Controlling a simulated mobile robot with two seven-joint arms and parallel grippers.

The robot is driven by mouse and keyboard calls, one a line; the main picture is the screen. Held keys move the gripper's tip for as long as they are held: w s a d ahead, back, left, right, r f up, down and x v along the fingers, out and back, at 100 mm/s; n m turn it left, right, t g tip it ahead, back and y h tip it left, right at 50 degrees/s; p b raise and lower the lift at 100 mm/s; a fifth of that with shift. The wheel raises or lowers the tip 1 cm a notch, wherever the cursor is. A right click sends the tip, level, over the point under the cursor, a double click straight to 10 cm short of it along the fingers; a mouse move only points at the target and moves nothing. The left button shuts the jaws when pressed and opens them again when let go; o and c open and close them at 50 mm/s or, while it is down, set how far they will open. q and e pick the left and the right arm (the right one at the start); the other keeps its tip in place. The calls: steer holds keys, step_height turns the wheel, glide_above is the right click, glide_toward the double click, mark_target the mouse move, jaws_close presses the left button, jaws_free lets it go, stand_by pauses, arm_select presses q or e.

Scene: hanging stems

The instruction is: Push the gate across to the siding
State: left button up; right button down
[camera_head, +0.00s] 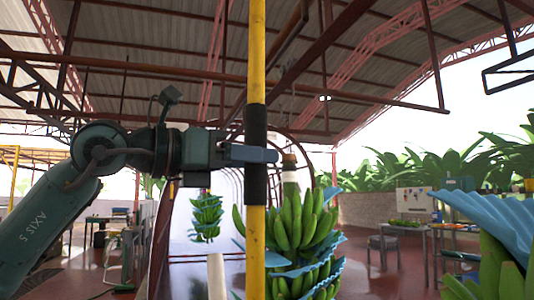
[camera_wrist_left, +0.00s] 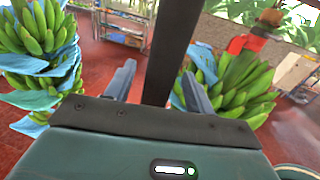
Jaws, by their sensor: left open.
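A yellow upright pole (camera_head: 257,60) with a black sleeve (camera_head: 256,185) hangs in the middle of the head view; it looks like the gate's handle, but I cannot tell for sure. My left gripper (camera_head: 262,154) is at the sleeve, with one finger crossing in front of it. In the left wrist view the dark sleeve (camera_wrist_left: 168,45) stands between the two spread fingers of my left gripper (camera_wrist_left: 158,84), with gaps at both sides. I cannot tell which overhead rail is the siding. My right gripper is out of view.
Banana bunches with blue sheets hang just behind the pole (camera_head: 290,225), farther back (camera_head: 206,217) and at the right edge (camera_head: 495,270). Dark red overhead rails (camera_head: 200,75) cross above. Tables (camera_head: 425,230) and a stool (camera_head: 382,243) stand on the red floor at the right.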

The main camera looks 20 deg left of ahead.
arm_select(q)
steer(key=shift+x, duration=1.65)
jaws_close()
